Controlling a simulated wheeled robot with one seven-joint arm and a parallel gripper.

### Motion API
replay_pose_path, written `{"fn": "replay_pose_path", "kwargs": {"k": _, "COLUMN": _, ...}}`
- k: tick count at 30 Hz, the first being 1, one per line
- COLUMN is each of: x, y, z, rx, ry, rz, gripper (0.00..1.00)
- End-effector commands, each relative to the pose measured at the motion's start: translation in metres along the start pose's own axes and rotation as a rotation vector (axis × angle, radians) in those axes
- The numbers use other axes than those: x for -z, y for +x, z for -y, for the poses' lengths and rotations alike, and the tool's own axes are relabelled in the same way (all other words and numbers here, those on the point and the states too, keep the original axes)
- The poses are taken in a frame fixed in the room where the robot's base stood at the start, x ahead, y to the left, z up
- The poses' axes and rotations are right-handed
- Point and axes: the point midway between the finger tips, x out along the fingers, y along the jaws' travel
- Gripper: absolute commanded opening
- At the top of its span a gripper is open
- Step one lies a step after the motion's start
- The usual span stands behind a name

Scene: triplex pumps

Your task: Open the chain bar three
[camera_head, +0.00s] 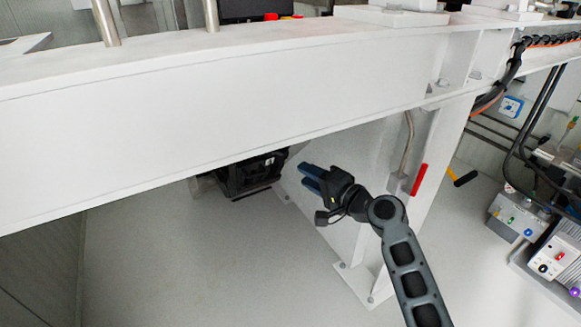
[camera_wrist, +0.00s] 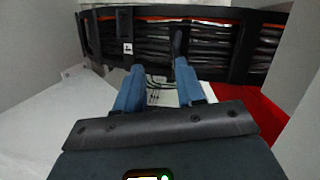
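The cable chain (camera_wrist: 150,42) crosses the top of the wrist view, full of dark cables with some orange ones. Several black bars cross it, among them a bar (camera_wrist: 125,30) left of centre, a narrow bar (camera_wrist: 178,42) near the middle and a wide one (camera_wrist: 243,45) at right. I cannot tell which is bar three. My gripper (camera_wrist: 160,68) has its blue fingers apart, with nothing between them, pointing at the chain. The right fingertip is near or at the narrow bar; contact is unclear. In the head view my gripper (camera_head: 304,174) is below the white beam, right of a black chain-like part (camera_head: 252,175).
The long white beam (camera_head: 220,85) hangs over my gripper. A white support leg (camera_head: 395,160) with a red handle (camera_head: 419,180) stands close to the right of it. Grey equipment (camera_head: 518,215) is at far right. The floor (camera_head: 190,260) at lower left is clear.

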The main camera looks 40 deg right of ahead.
Motion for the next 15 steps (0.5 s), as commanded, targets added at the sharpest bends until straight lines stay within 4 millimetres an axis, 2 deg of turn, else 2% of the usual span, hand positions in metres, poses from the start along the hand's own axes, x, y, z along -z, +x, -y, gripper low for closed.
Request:
{"fn": "replay_pose_path", "kwargs": {"k": 1, "x": 0.013, "y": 0.005, "z": -0.002, "rx": 0.025, "ry": 0.023, "rz": 0.006, "gripper": 0.38}}
{"fn": "replay_pose_path", "kwargs": {"k": 6, "x": 0.033, "y": 0.011, "z": 0.013, "rx": 0.069, "ry": 0.072, "rz": 0.041, "gripper": 0.38}}
{"fn": "replay_pose_path", "kwargs": {"k": 11, "x": 0.034, "y": 0.023, "z": 0.017, "rx": 0.074, "ry": 0.077, "rz": 0.049, "gripper": 0.38}}
{"fn": "replay_pose_path", "kwargs": {"k": 15, "x": 0.033, "y": 0.044, "z": 0.018, "rx": 0.074, "ry": 0.076, "rz": 0.048, "gripper": 0.38}}
